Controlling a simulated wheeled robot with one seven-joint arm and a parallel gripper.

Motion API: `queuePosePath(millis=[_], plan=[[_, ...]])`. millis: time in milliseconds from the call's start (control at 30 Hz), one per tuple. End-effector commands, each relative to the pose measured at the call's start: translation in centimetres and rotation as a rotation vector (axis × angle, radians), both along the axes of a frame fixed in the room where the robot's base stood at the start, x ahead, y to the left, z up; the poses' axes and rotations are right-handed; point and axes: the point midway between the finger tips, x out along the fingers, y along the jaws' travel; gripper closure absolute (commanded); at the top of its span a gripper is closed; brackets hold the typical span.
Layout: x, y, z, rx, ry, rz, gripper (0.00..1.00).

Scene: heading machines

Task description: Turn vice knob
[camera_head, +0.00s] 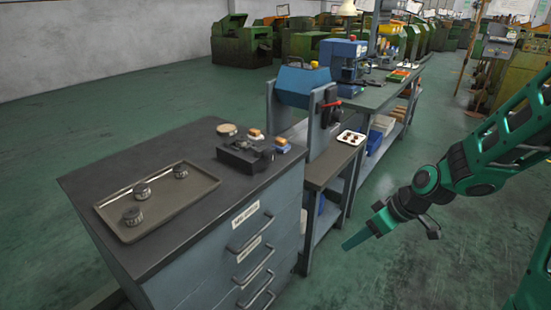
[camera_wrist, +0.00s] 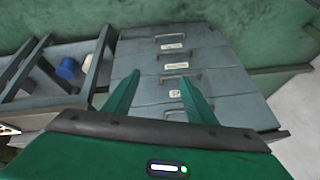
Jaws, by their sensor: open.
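A dark vice (camera_head: 245,154) sits on the far right part of the black cabinet top in the head view. Its knob is too small to make out clearly. My gripper (camera_head: 358,238) hangs over the floor to the right of the cabinet, well apart from the vice. In the wrist view my gripper (camera_wrist: 158,88) shows two green fingers spread apart with nothing between them. The drawer cabinet (camera_wrist: 205,48) lies beyond the fingers there. The vice is not in clear view in the wrist view.
A tray (camera_head: 175,208) with 3 round metal parts lies on the cabinet top. Drawer handles (camera_head: 250,238) stick out from the cabinet front. A workbench (camera_head: 332,160) with a blue machine (camera_head: 342,55) stands behind. Open floor (camera_head: 350,285) lies right of the cabinet.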

Motion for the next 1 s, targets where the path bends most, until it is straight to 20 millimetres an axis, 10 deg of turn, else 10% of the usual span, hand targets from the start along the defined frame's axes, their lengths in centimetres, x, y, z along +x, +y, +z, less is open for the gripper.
queuePosePath(millis=[433,733,1000], plan=[[8.0,13.7,3.6,0.484,-0.45,0.166,0.49],[13.3,14.8,10.3,0.701,-0.733,0.009,0.49],[15.0,14.4,12.1,0.74,-0.802,-0.052,0.49]])
